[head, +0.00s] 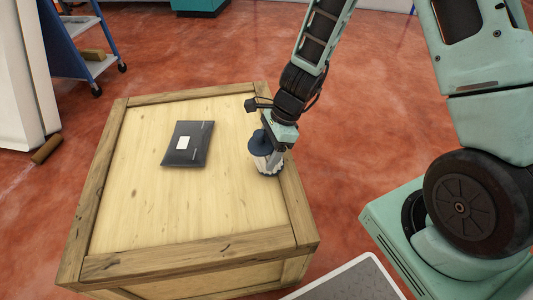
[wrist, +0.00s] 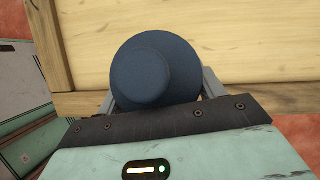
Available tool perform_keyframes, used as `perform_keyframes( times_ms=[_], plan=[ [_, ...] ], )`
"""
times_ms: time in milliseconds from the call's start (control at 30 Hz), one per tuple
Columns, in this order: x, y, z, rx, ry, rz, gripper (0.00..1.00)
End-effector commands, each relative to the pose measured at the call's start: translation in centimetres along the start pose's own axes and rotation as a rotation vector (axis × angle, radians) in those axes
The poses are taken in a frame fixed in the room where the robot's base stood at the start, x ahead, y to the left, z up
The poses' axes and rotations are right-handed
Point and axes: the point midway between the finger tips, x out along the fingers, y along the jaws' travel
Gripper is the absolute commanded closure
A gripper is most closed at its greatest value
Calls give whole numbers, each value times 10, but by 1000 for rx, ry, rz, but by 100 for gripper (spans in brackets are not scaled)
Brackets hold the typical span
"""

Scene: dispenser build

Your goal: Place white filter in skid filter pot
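The white filter (head: 266,161) has a pale ribbed body and a dark blue round top. It is upright at the right edge of the wooden crate top, and I cannot tell if it still rests on the wood. In the wrist view its blue top (wrist: 156,70) fills the middle and hides the body. My gripper (head: 272,150) is at the filter, with one grey finger on each side of it in the wrist view (wrist: 160,88). The finger contact is hidden under the blue top, so I cannot tell if they are closed on it. No filter pot is visible.
The wooden crate (head: 125,215) has a raised frame around its top. A flat black package with a white label (head: 187,144) lies on it, left of the filter. The rest of the top is clear. A blue wheeled cart (head: 85,50) stands back left; red floor surrounds the crate.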

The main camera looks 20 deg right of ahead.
Motion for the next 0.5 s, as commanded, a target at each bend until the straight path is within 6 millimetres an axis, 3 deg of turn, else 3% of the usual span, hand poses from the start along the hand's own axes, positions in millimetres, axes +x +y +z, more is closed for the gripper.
perform_keyframes(
  times_ms=[300, 500],
  plan=[
    [-3, 0, 1, -1, 0, -1, 61],
    [-32, 0, 14, -2, 1, -3, 61]
  ],
)
